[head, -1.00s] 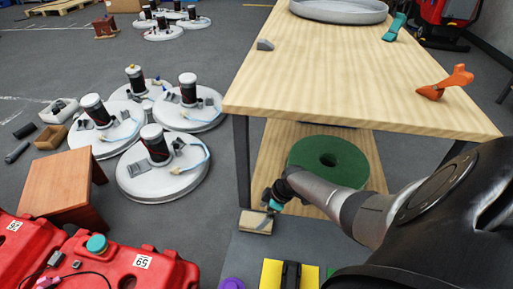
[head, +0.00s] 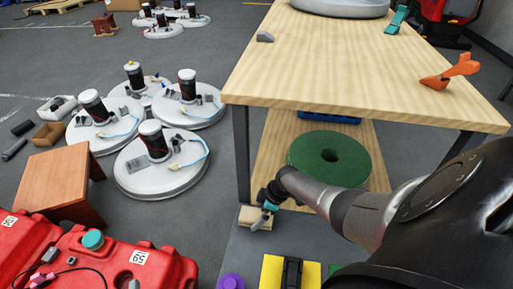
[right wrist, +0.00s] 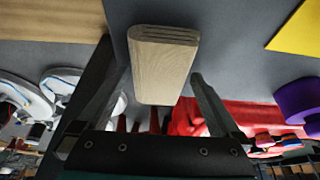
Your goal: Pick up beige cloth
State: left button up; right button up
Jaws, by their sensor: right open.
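The beige cloth (head: 247,217) looks like a small folded block and lies low beside the front leg of the wooden table. In the right wrist view the cloth (right wrist: 165,68) shows its layered end, and it lies between and beyond the finger tips. My right gripper (head: 262,217) is right at the cloth and covers part of it in the head view. In the wrist view the right gripper (right wrist: 150,65) is open, one finger to each side of the cloth. I cannot tell whether either finger touches it. My left gripper is not in view.
The wooden table (head: 350,75) stands above and behind the cloth, with a green pad (head: 360,165) on its lower shelf. A yellow item (head: 272,272) and a purple item (head: 231,282) are in front. Red tanks (head: 125,262) and a brown stool (head: 50,180) are left.

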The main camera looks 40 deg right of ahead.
dwell(0.3)
jog(key=c, duration=1.1)
